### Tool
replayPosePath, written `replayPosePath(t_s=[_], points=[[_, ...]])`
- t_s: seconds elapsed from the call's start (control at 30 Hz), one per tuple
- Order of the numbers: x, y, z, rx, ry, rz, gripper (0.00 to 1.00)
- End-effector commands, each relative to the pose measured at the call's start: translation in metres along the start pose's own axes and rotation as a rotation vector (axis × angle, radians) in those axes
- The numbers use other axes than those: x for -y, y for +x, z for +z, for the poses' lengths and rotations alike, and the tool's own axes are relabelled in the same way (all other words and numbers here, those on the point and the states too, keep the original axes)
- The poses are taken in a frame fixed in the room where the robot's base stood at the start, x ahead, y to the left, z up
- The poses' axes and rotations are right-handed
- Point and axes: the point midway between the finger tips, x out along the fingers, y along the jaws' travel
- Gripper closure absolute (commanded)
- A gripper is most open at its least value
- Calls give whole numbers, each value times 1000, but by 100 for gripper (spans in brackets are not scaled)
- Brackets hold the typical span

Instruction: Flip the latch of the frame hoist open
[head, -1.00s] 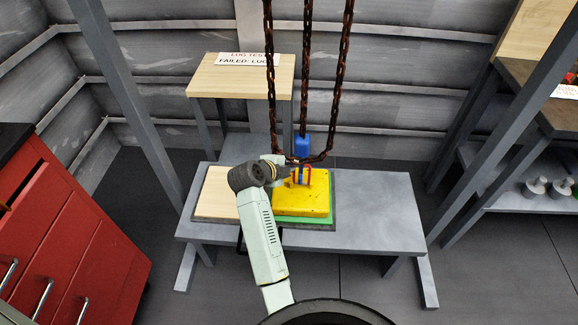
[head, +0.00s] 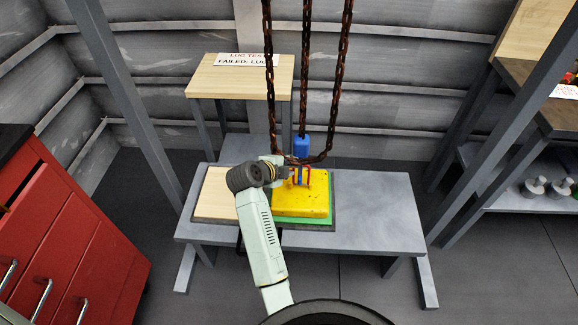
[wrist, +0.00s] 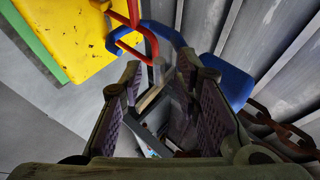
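The frame hoist's blue block (head: 301,147) hangs among rusty chains, with its blue hook (wrist: 166,34) below it. A bent red bar (wrist: 136,36), perhaps the latch or a lifting handle, crosses by the hook above the yellow block (head: 300,203). In the wrist view my gripper (wrist: 168,76) is open, its two fingers apart. The hook and the end of a small rod (wrist: 158,68) lie just beyond or between the fingertips; I cannot tell whether they touch. In the head view my gripper (head: 280,166) is beside the hook on its left, partly hidden by my wrist.
The yellow block lies on a green mat (head: 325,218) on a grey bench (head: 380,220). Rusty chains (head: 343,80) hang above. Grey frame posts (head: 120,90) stand at both sides, and a red cabinet (head: 65,230) is at left. The bench's right part is clear.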

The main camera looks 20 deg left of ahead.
Motion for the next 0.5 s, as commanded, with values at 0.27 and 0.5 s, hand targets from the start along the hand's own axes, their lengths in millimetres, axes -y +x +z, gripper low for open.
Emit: replayPosePath(t_s=[0.27, 0.5], points=[[0, -40, 1, 2, -1, -1, 70], [0, -69, 0, 0, 1, -1, 70]])
